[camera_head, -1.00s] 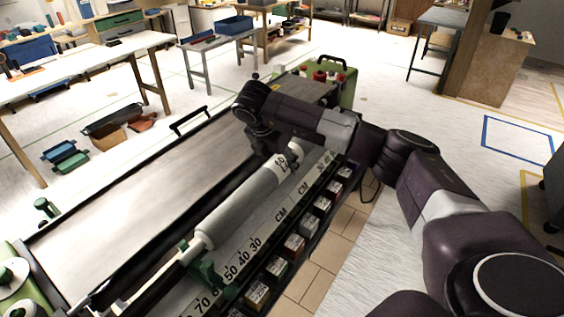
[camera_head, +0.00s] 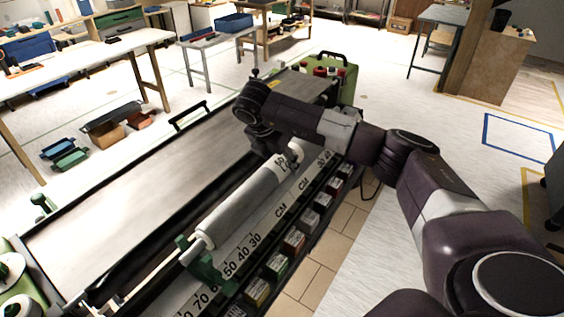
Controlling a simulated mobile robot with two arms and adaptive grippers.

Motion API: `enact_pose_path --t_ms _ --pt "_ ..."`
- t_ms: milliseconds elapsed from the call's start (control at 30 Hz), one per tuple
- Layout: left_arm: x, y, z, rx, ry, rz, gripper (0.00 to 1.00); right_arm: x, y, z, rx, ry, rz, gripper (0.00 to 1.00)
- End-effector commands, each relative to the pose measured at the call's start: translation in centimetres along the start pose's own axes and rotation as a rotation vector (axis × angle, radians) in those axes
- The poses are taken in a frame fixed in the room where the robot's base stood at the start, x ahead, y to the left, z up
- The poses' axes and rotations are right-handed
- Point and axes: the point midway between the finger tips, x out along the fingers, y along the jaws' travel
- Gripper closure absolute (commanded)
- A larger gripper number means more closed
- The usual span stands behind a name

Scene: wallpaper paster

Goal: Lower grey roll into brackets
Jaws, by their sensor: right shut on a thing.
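The grey roll (camera_head: 240,206) lies lengthwise over the ruler strip of the pasting machine, its near end at a green bracket (camera_head: 203,263). Whether that end is seated in the bracket I cannot tell. My right gripper (camera_head: 272,150) is at the roll's far end and shut on it; my arm hides the fingertips and any far bracket. My left gripper is not in view.
The machine's flat metal bed (camera_head: 140,190) lies left of the roll. A row of small boxes (camera_head: 295,241) runs along the right side of the ruler strip (camera_head: 262,228). A green end unit (camera_head: 345,82) with red knobs stands at the far end. Open floor lies to the right.

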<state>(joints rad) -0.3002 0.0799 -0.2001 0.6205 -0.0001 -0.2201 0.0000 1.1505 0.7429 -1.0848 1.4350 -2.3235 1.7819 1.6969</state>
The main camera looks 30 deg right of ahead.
Motion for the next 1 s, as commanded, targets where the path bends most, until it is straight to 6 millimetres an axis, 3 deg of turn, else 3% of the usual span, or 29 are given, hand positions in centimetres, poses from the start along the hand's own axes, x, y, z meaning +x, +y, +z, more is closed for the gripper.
enact_pose_path --t_ms 1000 --pt "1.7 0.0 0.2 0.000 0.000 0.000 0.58 1.6 0.2 -0.6 0.004 -0.003 0.006 1.00"
